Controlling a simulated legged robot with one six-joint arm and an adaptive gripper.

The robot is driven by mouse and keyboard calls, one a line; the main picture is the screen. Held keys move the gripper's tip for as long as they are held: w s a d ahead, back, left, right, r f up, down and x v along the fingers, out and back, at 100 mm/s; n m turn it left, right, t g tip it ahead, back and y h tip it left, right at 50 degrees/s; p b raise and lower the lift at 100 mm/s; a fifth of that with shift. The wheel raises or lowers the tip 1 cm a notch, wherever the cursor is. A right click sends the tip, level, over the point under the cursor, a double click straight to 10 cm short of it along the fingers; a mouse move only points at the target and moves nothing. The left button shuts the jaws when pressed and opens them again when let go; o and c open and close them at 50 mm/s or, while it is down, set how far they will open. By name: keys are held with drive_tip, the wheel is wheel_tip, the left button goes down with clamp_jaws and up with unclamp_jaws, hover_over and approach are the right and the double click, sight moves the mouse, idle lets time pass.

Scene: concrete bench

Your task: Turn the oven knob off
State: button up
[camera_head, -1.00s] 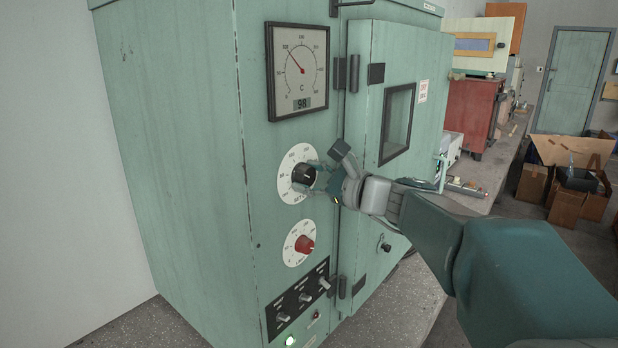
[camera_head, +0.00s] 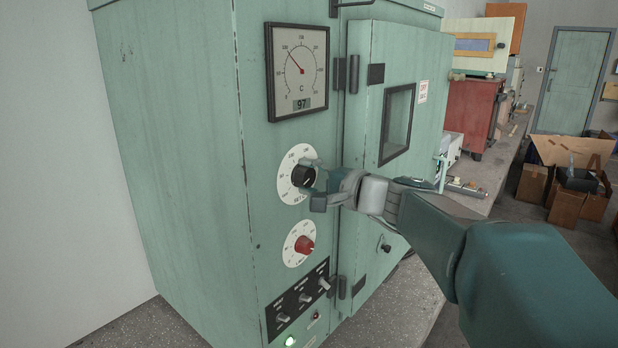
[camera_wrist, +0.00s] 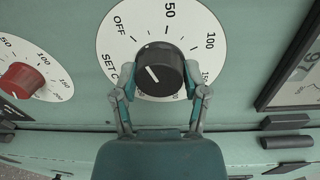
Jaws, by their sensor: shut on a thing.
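The green oven (camera_head: 180,150) has a black knob (camera_head: 304,177) on a white dial (camera_head: 290,187), below its gauge. The black knob (camera_wrist: 158,72) also shows in the wrist view, with a short slanted white line on its face. The dial (camera_wrist: 205,45) there reads OFF at upper left, 50 at the top and 100 at right. My gripper (camera_wrist: 160,78) is shut on the black knob, one finger at each side. My gripper (camera_head: 316,188) partly covers the knob's right side in the head view. The knob's far side is hidden.
A red knob (camera_head: 305,245) on its own white dial sits below. A panel of small switches (camera_head: 300,301) is lower still. The gauge (camera_head: 298,70) has a display that reads 97. The oven door (camera_head: 400,110) is shut, right of the controls.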

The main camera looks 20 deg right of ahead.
drive_tip(key=shift+f+n, duration=0.2)
drive_tip(key=shift+n, duration=1)
drive_tip(key=shift+f+n, duration=0.1)
drive_tip(key=shift+n, duration=0.2)
drive_tip(key=o, duration=1.2)
drive_tip(key=shift+a, duration=0.1)
drive_tip(key=shift+c, duration=0.2)
drive_tip(key=v, duration=1.2)
drive_tip(key=shift+a, duration=0.15)
